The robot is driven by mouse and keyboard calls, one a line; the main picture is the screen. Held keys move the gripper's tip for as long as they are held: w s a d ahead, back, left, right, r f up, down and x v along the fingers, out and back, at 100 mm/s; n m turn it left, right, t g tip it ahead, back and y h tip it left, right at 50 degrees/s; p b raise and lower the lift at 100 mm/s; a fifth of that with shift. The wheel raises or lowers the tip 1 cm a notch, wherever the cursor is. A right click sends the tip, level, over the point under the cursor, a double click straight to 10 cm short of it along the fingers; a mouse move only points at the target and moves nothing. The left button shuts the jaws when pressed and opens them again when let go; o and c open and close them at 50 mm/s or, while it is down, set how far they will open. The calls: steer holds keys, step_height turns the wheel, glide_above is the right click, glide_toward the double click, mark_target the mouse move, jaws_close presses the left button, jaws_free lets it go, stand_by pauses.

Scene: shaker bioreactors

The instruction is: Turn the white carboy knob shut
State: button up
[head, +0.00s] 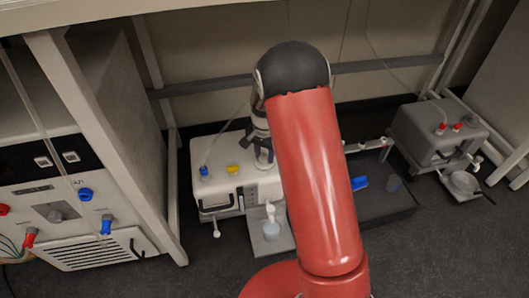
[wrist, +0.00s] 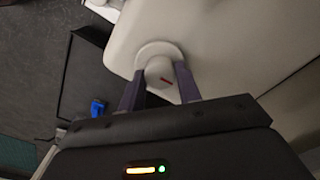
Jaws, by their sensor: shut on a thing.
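The white knob (wrist: 160,72) has a round white collar and a short red mark on its end. It sits on a pale, rounded housing (wrist: 215,35) in the wrist view. My gripper (wrist: 161,66) has its two dark purple fingers on either side of the knob, shut on it. In the head view my gripper (head: 263,158) points down at the top right of a white box-shaped unit (head: 225,178). The knob is hidden there behind my gripper and red arm.
The white unit also carries a blue knob (head: 204,171) and a yellow knob (head: 232,169). A white tap (head: 270,211) stands in front. A dark unit with a blue part (head: 360,183) lies right of my arm. A grey unit (head: 437,135) is farther right.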

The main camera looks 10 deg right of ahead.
mark_target(265, 156)
steer(key=shift+m, duration=0.4)
steer(key=o, duration=1)
steer(key=shift+r, duration=0.15)
step_height(265, 156, up, 7)
steer(key=shift+p, duration=0.7)
steer(key=shift+r, duration=0.3)
